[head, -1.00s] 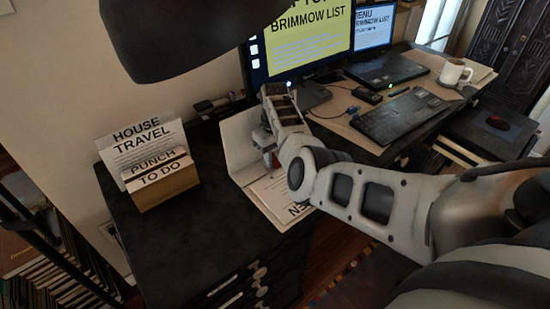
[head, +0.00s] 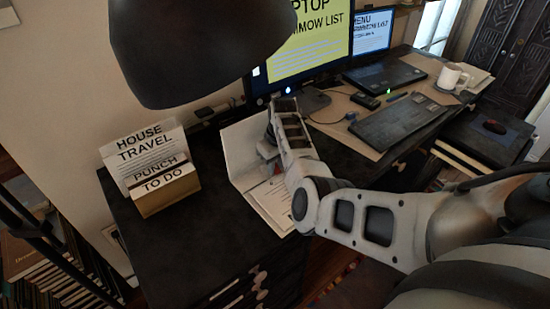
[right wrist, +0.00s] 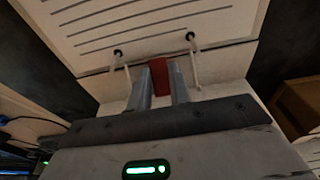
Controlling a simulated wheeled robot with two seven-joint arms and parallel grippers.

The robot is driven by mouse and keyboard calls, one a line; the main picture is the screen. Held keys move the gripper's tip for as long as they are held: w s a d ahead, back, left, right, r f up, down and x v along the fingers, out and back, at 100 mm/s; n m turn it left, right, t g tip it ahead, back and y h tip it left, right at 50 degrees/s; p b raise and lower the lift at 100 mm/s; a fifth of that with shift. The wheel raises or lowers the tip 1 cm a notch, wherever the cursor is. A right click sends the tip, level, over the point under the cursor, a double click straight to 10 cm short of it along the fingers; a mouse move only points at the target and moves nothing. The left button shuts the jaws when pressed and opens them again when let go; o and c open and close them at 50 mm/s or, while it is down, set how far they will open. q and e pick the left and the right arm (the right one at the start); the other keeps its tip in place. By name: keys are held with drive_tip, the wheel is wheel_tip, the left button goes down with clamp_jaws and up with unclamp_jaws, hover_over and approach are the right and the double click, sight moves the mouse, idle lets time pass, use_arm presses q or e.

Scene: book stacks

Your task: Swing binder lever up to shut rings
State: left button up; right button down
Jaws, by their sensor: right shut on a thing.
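The open binder (head: 240,148) lies on the dark desk, with printed paper on its near side. In the right wrist view its red lever (right wrist: 160,77) sits between the two fingers of my right gripper (right wrist: 161,82), which is shut on it. Two thin ring posts (right wrist: 128,78) with dark ends at the paper stand on either side of the fingers. I cannot tell whether the rings are closed. In the head view my right gripper (head: 268,156) reaches down over the binder, and my arm hides part of it. My left gripper is not in view.
A card holder (head: 168,196) with lettered cards stands left of the binder. A black lamp shade (head: 190,55) hangs above. A keyboard (head: 392,128), laptop (head: 388,76) and white mug (head: 452,77) are at the right. The dark desktop between holder and binder is clear.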

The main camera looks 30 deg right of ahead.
sight(276, 168)
drive_tip(key=s+t+p, duration=0.1)
drive_tip(key=t, duration=0.1)
drive_tip(key=shift+r+t, duration=0.1)
drive_tip(key=shift+t, duration=0.2)
drive_tip(key=shift+s+d+t, duration=0.1)
drive_tip(key=shift+s+t, duration=0.2)
drive_tip(key=shift+t, duration=0.6)
drive_tip(key=shift+s+t+b, duration=0.25)
drive_tip(key=shift+t+b, duration=0.2)
drive_tip(key=shift+t, duration=0.45)
drive_tip(key=shift+s+f+t+y+b, duration=0.2)
drive_tip(key=shift+f+t+y+b, duration=0.1)
drive_tip(key=shift+t+b, duration=0.45)
drive_tip(key=shift+s+t+b, duration=0.2)
drive_tip(key=shift+t+b, duration=0.65)
drive_tip(key=shift+b, duration=0.1)
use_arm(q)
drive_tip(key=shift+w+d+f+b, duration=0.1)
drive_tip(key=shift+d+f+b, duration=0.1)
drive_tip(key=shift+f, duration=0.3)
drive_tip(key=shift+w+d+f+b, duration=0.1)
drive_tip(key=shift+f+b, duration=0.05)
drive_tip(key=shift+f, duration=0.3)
use_arm(e)
drive_tip(key=shift+t, duration=0.3)
drive_tip(key=shift+r, duration=0.1)
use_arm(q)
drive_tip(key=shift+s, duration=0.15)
